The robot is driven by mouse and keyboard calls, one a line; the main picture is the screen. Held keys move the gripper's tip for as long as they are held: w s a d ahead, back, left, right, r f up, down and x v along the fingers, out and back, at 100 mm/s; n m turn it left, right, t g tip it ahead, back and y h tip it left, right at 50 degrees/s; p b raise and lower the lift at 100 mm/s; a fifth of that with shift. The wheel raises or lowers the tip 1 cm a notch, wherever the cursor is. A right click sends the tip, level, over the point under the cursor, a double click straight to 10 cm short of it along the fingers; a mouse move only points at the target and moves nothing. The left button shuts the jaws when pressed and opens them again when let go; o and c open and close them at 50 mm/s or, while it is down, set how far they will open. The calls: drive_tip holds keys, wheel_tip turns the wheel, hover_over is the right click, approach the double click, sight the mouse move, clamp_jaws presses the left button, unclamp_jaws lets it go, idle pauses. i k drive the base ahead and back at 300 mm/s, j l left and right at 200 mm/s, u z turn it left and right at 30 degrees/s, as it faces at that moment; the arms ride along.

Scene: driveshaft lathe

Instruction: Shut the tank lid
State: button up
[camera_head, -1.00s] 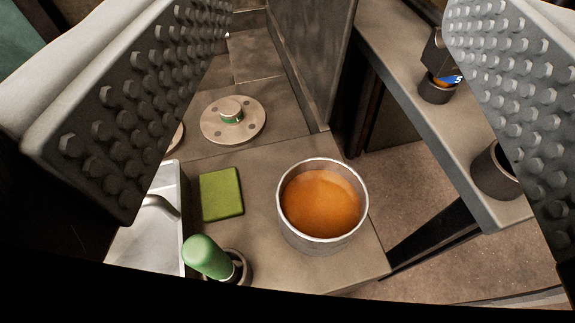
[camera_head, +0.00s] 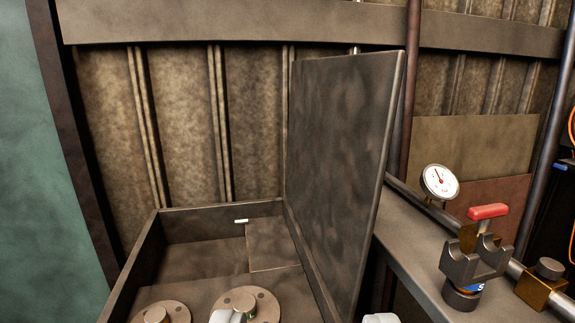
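The tank (camera_head: 142,262) is a dark metal box at the lower middle, open at the top. Its lid (camera_head: 338,165) is a tall, dark flat plate standing nearly upright along the tank's right side. The tank's inside shows to the left of the lid. My gripper (camera_head: 303,318) shows only as two pale finger parts at the bottom edge, apart from each other with nothing seen between them. The left part is in front of a disc, the right part below the lid's lower right. Neither appears to touch the lid.
Two round flanged discs (camera_head: 265,305) sit at the tank's near end. A small white piece (camera_head: 241,221) is at its far end. To the right are a bench (camera_head: 402,238), a dial gauge (camera_head: 440,182) and a red-handled clamp (camera_head: 487,211). A ribbed wall (camera_head: 180,120) stands behind.

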sight(343, 111)
drive_tip(key=l+u, duration=0.4)
drive_tip(key=k+l+u, duration=0.1)
drive_tip(key=l+u, duration=0.25)
drive_tip(key=k+l, duration=0.1)
drive_tip(key=l, duration=0.3)
drive_tip(key=k+l+u, duration=0.1)
drive_tip(key=l, duration=0.35)
drive_tip(key=k+l, duration=0.2)
drive_tip(key=l, duration=0.2)
drive_tip(key=k+l+u, duration=0.15)
drive_tip(key=l, duration=0.3)
